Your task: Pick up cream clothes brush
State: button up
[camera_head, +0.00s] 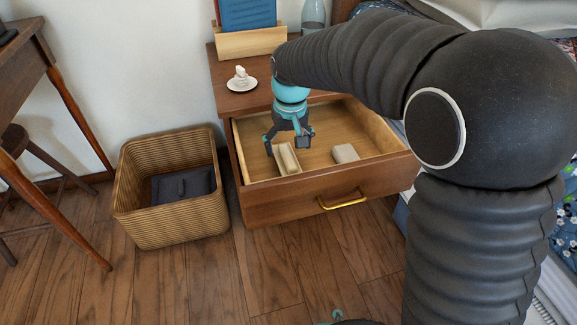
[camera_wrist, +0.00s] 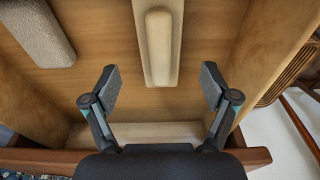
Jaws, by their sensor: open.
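The cream clothes brush (camera_head: 287,160) lies in the open drawer (camera_head: 325,190), near its left side in the head view. In the wrist view, the brush (camera_wrist: 158,45) is a long cream block with a raised, rounded handle along its middle. My gripper (camera_head: 287,141) is over the brush, pointing down, with its fingers spread. In the wrist view, my gripper (camera_wrist: 158,88) is open and empty, and the brush's near end shows between the two fingertips. The fingers appear apart from the brush; the exact height gap is hard to tell.
A grey-beige textured block (camera_head: 345,153) lies to the right in the same drawer; it shows at upper left in the wrist view (camera_wrist: 36,32). A saucer with a white object (camera_head: 241,80) stands on the cabinet top. A wicker basket (camera_head: 170,215) holding dark cloth stands left.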

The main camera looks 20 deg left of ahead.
aim_at(288, 156)
jog(key=shift+w+a+f+b, duration=0.1)
jog(key=shift+f+b, duration=0.25)
jog(key=shift+f, duration=1.15)
jog(key=shift+w+f+b, duration=0.1)
jog(key=shift+f+b, duration=0.2)
jog(key=shift+f, duration=1.2)
jog(key=c, duration=1.3)
